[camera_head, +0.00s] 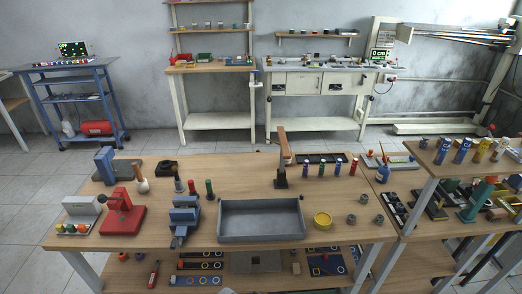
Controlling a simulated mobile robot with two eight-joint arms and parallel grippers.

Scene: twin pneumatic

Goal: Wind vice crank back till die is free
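A blue vice-like tool (184,218) stands near the front edge of the wooden bench, left of the grey tray. Its lower front part points towards me. The crank and any die in its jaws are too small to tell apart, so I cannot tell whether a die is clamped. Neither of my grippers shows in the head view.
The grey tray (260,238) is beside the vice, and a red press-like tool (123,218) stands to its left. Several coloured handled tools stand behind the vice. A yellow ring (322,220) lies right of the tray. The bench's (235,180) middle back is mostly clear.

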